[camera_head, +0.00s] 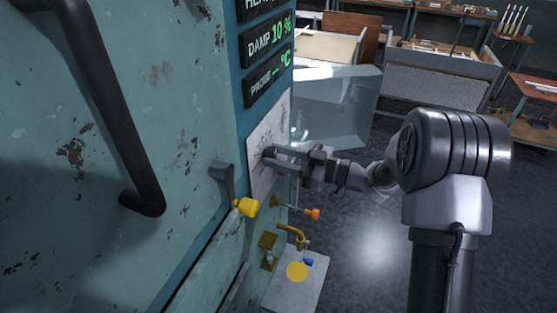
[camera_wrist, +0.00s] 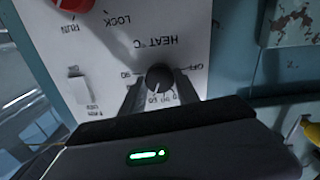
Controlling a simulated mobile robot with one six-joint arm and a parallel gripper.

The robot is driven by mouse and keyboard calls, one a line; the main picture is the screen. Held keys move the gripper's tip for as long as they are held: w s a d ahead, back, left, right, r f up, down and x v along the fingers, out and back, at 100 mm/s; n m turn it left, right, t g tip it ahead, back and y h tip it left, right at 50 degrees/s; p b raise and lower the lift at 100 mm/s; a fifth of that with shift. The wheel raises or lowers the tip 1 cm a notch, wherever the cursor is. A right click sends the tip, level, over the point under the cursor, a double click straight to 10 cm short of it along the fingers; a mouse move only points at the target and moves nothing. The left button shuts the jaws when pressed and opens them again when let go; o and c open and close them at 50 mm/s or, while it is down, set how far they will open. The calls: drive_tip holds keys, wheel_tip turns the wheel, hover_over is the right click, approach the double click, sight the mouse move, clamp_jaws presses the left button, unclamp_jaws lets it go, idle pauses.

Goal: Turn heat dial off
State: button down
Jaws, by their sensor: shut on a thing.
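The heat dial (camera_wrist: 160,78) is a small round dark knob on a white panel (camera_wrist: 150,35), under upside-down "HEAT °C" lettering in the wrist view. "OFF" is printed to its right and "90" to its left. A pale mark on the knob seems to point downward, toward the small numbers between the fingers, not at "OFF". My gripper (camera_wrist: 158,90) is shut on the dial, one finger on each side. In the head view my gripper (camera_head: 270,154) reaches the panel from the right and largely hides the dial.
A red knob (camera_wrist: 72,4) marked RUN and LOCK and a pale switch (camera_wrist: 82,88) share the panel. Below it in the head view are a yellow-tipped lever (camera_head: 246,207), an orange-tipped rod (camera_head: 312,214) and a brass tap (camera_head: 292,234). Displays (camera_head: 268,48) sit above.

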drive_tip(key=shift+s+f+n+b, duration=0.1)
drive_tip(key=shift+f+n+b, duration=0.05)
drive_tip(key=shift+n+b, duration=5.5)
drive_tip(key=shift+f+n+b, duration=0.1)
drive_tip(key=shift+n+b, duration=4.85)
drive_tip(key=shift+n, duration=1.7)
drive_tip(key=c, duration=0.9)
unclamp_jaws()
drive_tip(key=shift+r, duration=0.1)
